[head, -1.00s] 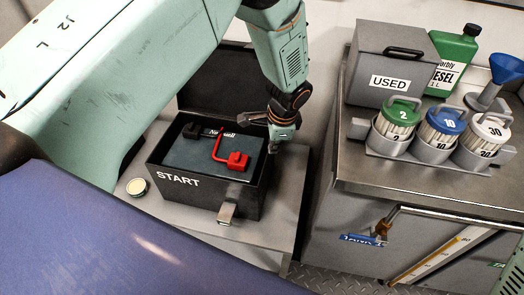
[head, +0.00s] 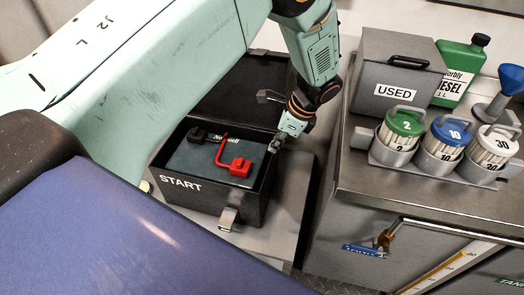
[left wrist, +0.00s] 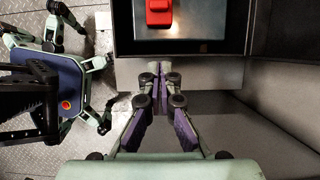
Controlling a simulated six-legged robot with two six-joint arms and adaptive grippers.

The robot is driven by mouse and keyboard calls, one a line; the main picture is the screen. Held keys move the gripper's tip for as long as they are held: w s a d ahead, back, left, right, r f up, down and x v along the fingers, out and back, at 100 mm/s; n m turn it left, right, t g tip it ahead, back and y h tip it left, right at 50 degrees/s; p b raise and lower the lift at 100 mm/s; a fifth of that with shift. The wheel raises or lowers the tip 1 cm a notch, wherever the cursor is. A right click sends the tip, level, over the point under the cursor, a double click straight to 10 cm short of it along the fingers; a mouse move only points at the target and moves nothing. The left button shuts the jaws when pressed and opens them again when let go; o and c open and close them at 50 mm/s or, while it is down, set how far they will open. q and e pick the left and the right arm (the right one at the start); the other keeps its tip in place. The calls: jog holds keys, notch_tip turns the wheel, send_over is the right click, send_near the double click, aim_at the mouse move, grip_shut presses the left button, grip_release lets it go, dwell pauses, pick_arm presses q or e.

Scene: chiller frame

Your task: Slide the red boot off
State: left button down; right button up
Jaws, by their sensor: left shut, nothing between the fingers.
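The red boot (head: 239,167) sits on the right-hand terminal of the grey-blue battery (head: 207,157) inside the black START box (head: 222,197). A red cable runs from it towards the back. My left gripper (head: 275,147) is by the box's right wall, to the right of the boot and apart from it. In the left wrist view its fingers (left wrist: 161,68) are shut and empty, below the box rim, with the red boot (left wrist: 159,13) beyond at the top edge. My right gripper does not show.
A black boot (head: 196,134) sits on the battery's other terminal. The box's lid (head: 240,90) stands open behind. To the right, a metal cabinet (head: 350,185) carries a grey USED box (head: 395,75) and several filter canisters. A latch (head: 228,218) hangs on the box front.

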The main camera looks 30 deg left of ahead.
aim_at(245, 166)
pick_arm(q)
jog(key=a+f+b, duration=0.1)
jog(key=a+f, duration=0.1)
jog(key=f, duration=0.1)
jog(key=s+a+f+b, duration=0.1)
jog(key=a+f, duration=0.1)
jog(key=a+f+b, duration=0.1)
jog(key=a+f, duration=0.1)
jog(key=f, duration=0.1)
jog(key=shift+s+a+f, duration=0.25)
jog(key=shift+a+f, duration=0.1)
jog(key=shift+s+a, duration=0.1)
jog(key=shift+a, duration=0.15)
jog(key=shift+a, duration=0.1)
jog(key=a, duration=0.2)
jog(key=s+a+p, duration=0.1)
jog(key=a, duration=0.1)
jog(key=a+p, duration=0.1)
jog(key=a, duration=0.1)
jog(key=shift+s+a+r, duration=0.1)
jog(key=shift+s, duration=0.15)
jog(key=shift+a, duration=0.3)
jog(key=shift+s, duration=0.1)
